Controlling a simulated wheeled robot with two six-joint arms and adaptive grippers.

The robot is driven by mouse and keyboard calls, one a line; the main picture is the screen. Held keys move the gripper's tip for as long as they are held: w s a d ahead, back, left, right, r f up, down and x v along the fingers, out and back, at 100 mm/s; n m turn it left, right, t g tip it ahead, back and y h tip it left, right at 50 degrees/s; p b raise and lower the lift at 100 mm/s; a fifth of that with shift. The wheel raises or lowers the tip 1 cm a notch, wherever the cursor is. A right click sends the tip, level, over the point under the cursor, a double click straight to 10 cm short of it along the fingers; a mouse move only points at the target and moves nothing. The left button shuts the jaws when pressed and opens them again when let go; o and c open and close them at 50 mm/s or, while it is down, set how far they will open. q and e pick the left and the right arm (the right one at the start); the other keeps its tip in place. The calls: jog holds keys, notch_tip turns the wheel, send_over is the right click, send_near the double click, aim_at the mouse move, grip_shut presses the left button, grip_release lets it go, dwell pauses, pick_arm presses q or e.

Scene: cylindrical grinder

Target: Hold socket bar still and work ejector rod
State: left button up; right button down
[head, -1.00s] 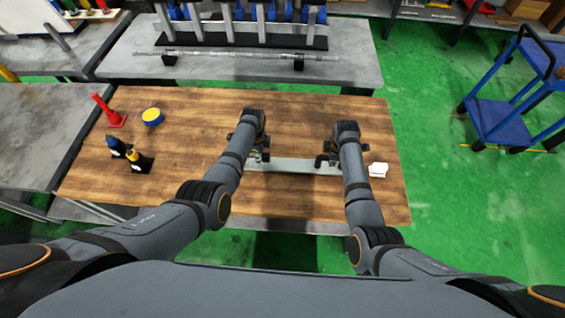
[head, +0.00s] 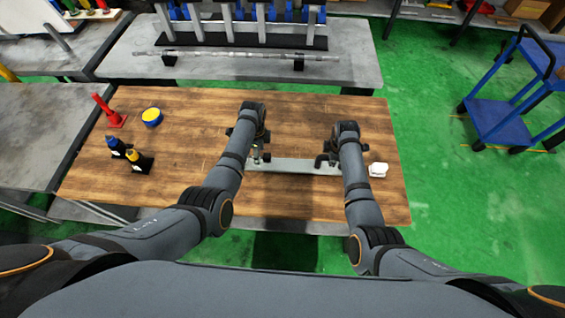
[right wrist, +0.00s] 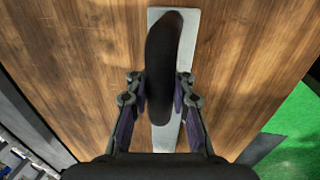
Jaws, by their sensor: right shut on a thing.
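A pale grey flat strip (head: 294,166) lies along the front part of the wooden table, between my two grippers. In the right wrist view the strip (right wrist: 187,40) runs under a dark rounded piece, which looks like the grip of the socket bar (right wrist: 163,62). My right gripper (head: 328,160) has its fingers on both sides of this piece and is shut on it. My left gripper (head: 261,153) is at the strip's left end, mostly hidden under its own wrist. Whether it is open or shut does not show. The ejector rod cannot be made out.
The wooden table (head: 200,140) holds a red stand (head: 110,114), a yellow-topped tin (head: 152,116) and two bottles (head: 128,154) at left. A white object (head: 378,170) lies right of my right gripper. A long shaft (head: 235,55) rests on the bench behind.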

pick_arm(q)
jog(key=shift+r, duration=2.65)
pick_arm(e)
jog(key=shift+r, duration=0.1)
jog(key=c, duration=1.1)
grip_release()
